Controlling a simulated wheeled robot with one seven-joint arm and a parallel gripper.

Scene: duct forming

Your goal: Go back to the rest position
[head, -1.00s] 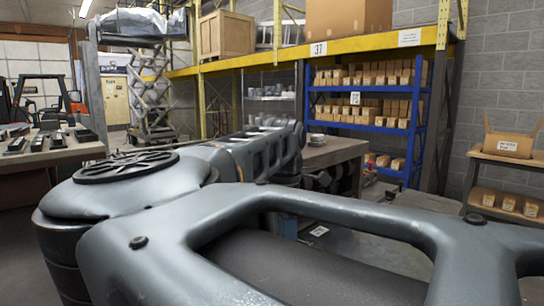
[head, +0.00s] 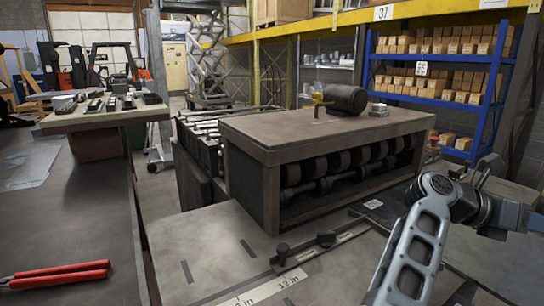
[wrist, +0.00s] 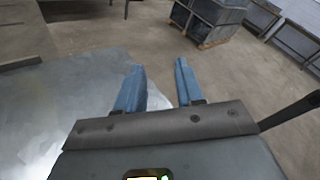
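My gripper (wrist: 158,90) shows in the wrist view with two blue fingers set apart and nothing between them. It points out over the bare concrete floor, with a grey sheet-metal surface (wrist: 75,115) to its left. In the head view my arm stands at the right edge, bent, and the gripper itself is not clearly seen there.
A workbench (head: 270,152) with a dark motor (head: 346,98) on top stands mid-scene. A table with a ruler strip (head: 250,290) is in front. Red-handled tool (head: 60,272) lies on the left table. Blue shelving (head: 440,88) with boxes is behind. Dark crates (wrist: 208,20) stand on the floor.

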